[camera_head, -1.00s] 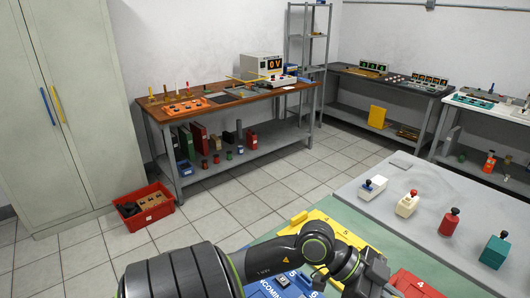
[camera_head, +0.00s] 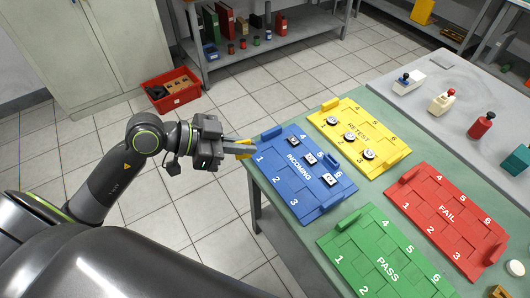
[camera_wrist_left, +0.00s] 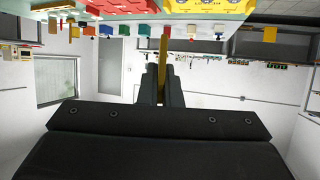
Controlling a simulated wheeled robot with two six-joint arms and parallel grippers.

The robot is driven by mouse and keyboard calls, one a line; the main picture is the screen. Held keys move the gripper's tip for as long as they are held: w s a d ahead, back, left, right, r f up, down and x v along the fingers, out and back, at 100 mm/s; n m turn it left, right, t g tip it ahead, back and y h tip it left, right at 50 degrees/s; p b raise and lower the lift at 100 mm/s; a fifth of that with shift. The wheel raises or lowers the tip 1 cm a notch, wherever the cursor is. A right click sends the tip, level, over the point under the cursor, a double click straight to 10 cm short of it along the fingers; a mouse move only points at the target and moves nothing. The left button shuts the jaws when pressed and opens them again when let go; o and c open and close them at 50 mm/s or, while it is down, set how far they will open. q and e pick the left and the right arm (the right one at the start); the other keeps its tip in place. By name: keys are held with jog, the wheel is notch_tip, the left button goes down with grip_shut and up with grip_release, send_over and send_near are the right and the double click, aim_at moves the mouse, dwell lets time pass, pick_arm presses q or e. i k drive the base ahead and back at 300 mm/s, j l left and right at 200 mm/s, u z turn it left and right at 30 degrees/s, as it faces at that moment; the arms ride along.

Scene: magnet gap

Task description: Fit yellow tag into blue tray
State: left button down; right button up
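The yellow tag (camera_head: 246,150) is a small yellow piece at the fingertips of my left gripper (camera_head: 238,148), just off the upper left corner of the blue tray. In the left wrist view the tag (camera_wrist_left: 163,52) is a thin upright yellow strip between the two dark fingers (camera_wrist_left: 162,85), which are closed on it. The blue tray (camera_head: 278,151) is marked INCOMING, with numbered places 1 to 6. Three small pale and dark pieces (camera_head: 310,158) lie along its right half. Places 1, 2 and 3 look empty. My right gripper is not in view.
A yellow RETEST tray (camera_head: 382,128) with three round pieces, a red FAIL tray (camera_head: 455,205) and a green PASS tray (camera_head: 360,245) share the green table. A grey surface with several stamps (camera_head: 480,125) adjoins it. A red crate (camera_head: 170,90) stands on the floor.

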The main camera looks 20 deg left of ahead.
aim_at(330, 163)
jog(key=u, duration=0.35)
jog(key=z, duration=0.8)
jog(key=j+z, duration=0.15)
jog(key=z, duration=0.25)
jog(key=j+z, duration=0.15)
jog(key=z, duration=0.25)
jog(key=j+z, duration=0.15)
jog(key=z, duration=0.25)
jog(key=j+z, duration=0.2)
jog(key=z, duration=0.2)
jog(key=k+j+z, duration=0.25)
jog(key=j, duration=0.35)
jog(key=k+j+z, duration=0.25)
jog(key=j, duration=0.3)
jog(key=k+j+z, duration=0.25)
jog(key=k+j, duration=0.15)
jog(key=j, duration=0.1)
